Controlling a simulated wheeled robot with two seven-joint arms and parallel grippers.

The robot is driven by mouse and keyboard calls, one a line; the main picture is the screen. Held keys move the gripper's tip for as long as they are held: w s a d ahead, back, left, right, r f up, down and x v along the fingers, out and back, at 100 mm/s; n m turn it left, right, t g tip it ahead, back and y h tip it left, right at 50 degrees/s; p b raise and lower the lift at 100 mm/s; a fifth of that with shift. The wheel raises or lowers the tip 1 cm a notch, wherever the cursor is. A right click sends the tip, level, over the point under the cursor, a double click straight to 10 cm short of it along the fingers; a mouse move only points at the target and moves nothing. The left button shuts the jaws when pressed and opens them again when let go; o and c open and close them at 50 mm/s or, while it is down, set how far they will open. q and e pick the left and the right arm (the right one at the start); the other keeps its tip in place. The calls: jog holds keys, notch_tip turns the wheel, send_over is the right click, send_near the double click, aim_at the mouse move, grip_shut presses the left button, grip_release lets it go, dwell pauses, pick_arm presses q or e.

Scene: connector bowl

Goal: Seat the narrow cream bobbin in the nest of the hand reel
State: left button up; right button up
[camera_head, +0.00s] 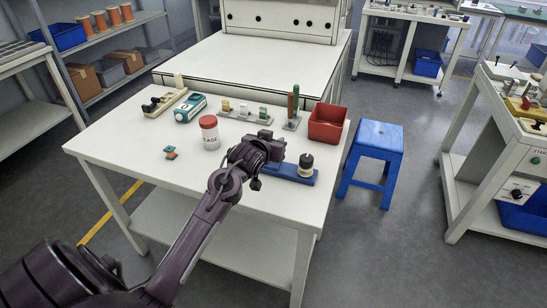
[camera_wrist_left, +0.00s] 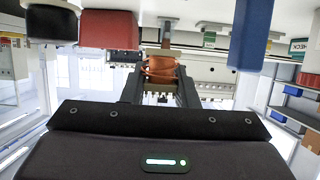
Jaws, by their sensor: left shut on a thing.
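My left gripper (camera_head: 262,148) is above the table, over the left end of a blue base (camera_head: 292,173). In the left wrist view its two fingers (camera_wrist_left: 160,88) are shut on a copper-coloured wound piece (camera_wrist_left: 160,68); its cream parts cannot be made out. In the head view the gripper hides this piece. The blue base carries a dark round knob with a pale band (camera_head: 306,166); it looks like the hand reel, but its nest cannot be made out. My right gripper is not in view.
A white jar with a red lid (camera_head: 209,132) and a small teal-orange piece (camera_head: 170,153) stand left. The front left table is clear.

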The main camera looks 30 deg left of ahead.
aim_at(273, 165)
pick_arm(q)
jog(key=shift+f, duration=3)
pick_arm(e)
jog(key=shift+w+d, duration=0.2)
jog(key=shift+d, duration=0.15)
pick_arm(q)
jog(key=o, duration=0.9)
jog(key=shift+f, duration=0.1)
jog(key=shift+o, duration=0.2)
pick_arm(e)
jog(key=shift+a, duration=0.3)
pick_arm(q)
jog(key=shift+r, duration=0.2)
jog(key=v, duration=1.2)
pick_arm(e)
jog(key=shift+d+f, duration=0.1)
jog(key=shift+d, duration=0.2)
